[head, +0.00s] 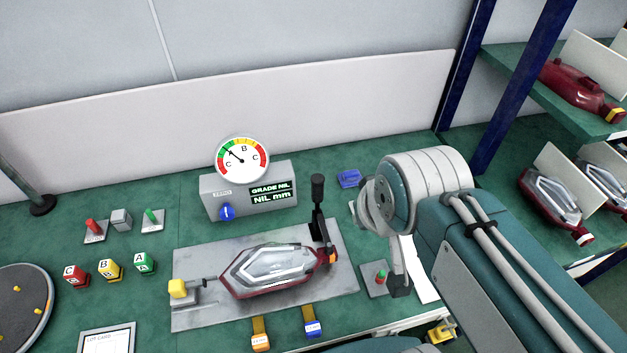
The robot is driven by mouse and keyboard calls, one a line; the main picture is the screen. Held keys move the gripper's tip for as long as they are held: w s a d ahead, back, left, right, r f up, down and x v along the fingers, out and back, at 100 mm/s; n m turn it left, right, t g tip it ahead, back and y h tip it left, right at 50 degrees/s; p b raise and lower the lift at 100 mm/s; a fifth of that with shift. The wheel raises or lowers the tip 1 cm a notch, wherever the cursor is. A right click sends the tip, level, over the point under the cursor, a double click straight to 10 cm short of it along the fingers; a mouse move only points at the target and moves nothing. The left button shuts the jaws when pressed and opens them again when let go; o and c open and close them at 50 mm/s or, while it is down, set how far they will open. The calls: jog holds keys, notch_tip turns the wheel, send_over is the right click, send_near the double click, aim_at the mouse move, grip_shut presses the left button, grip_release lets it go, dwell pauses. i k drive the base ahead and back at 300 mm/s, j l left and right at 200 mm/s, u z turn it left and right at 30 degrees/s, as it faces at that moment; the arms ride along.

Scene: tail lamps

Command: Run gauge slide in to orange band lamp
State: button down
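A black-handled lever (318,200) stands upright at the right end. The gauge box (248,190) behind reads "GRADE NIL, NIL mm". My gripper (398,285) hangs low right of the plate, away from the slide, mostly hidden by my arm; its fingers are unclear.
Red, yellow and green lettered blocks (109,269) stand at left, near small switches (95,231). A round dark tray (18,300) is at far left. Orange (260,334) and blue (312,321) tags lie at the front. A shelf (520,85) with more lamps stands at right.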

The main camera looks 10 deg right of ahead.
aim_at(185, 293)
jog(key=k+j+u, duration=0.1)
jog(key=u, duration=0.25)
jog(key=k+j+u, duration=0.1)
jog(key=j+u, duration=0.4)
jog(key=u, duration=0.15)
jog(key=i+u, duration=0.15)
